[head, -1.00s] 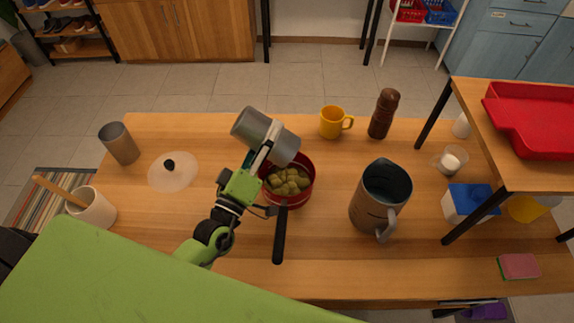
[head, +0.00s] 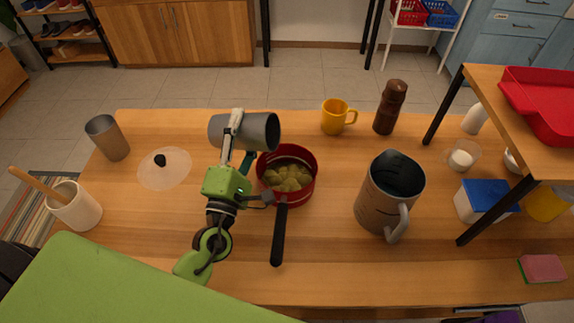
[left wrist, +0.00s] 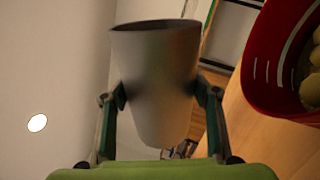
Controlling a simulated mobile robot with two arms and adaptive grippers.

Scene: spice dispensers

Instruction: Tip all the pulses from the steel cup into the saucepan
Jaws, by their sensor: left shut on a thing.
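The steel cup (head: 220,131) is in my left gripper (head: 236,140), above the table at the upper left of the saucepan. It lies about level in the head view, its mouth end toward the right; its inside is hidden. In the left wrist view the cup (left wrist: 155,75) sits between the two fingers of the gripper (left wrist: 162,95), which press on its sides. The red saucepan (head: 309,192) stands on the table, its black handle toward me. Several yellow-green pulses (head: 288,177) lie in it. My right gripper is out of view.
A grey jug (head: 378,203) stands right of the saucepan; a yellow mug (head: 334,117) and a brown mill (head: 390,107) stand behind. At left are a glass lid (head: 165,172), another grey cup (head: 107,138) and a white utensil pot (head: 76,208). A raised shelf (head: 500,120) stands at right.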

